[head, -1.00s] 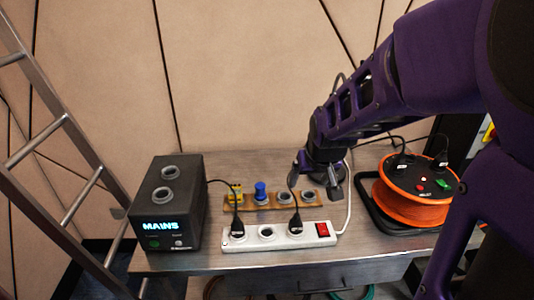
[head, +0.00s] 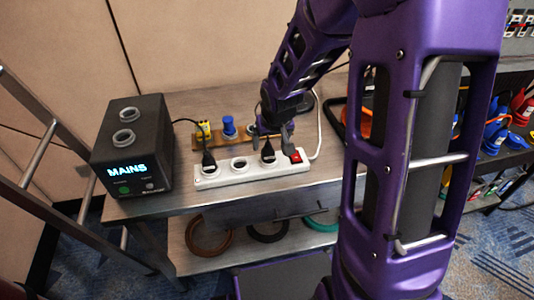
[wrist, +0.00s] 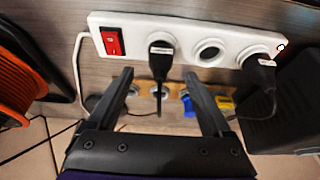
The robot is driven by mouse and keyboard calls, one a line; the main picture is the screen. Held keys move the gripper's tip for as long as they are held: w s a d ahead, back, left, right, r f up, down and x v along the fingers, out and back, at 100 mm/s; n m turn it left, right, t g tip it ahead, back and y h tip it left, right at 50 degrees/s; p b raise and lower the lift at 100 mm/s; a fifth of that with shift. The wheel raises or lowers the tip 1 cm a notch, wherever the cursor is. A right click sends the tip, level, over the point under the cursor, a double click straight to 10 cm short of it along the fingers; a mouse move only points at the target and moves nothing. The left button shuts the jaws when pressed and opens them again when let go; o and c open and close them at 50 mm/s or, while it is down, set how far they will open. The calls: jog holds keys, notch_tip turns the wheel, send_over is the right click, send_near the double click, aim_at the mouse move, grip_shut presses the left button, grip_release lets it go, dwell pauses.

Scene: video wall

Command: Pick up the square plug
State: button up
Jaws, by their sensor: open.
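A yellow block-shaped plug (head: 204,130) stands at the left end of a wooden holder (head: 197,143), with a blue round plug (head: 229,125) beside it. In the wrist view the yellow plug (wrist: 226,104) and blue plug (wrist: 189,108) are partly hidden by a finger. Two black plugs with cords sit in a white power strip (head: 240,176): a left one (head: 208,163) and a right one (head: 268,153). Which plug is square is hard to tell. My gripper (head: 272,130) is open and empty near the right black plug; in the wrist view this plug (wrist: 160,60) shows between and beyond the fingertips (wrist: 158,75).
A black MAINS box (head: 135,150) with two round sockets stands left of the strip. The strip has a red switch (wrist: 112,41) at one end. An orange cable reel (wrist: 12,95) is near the arm. A metal ladder (head: 40,150) stands at far left. Coiled cables (head: 208,235) lie below.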

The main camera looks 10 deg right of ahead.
aim_at(269, 149)
jog(key=b+x, duration=0.1)
jog(key=x, duration=0.3)
jog(key=shift+s, duration=0.2)
jog(key=shift+w+f, duration=0.3)
jog(key=shift+f, duration=0.25)
jog(key=shift+c, duration=0.3)
grip_shut()
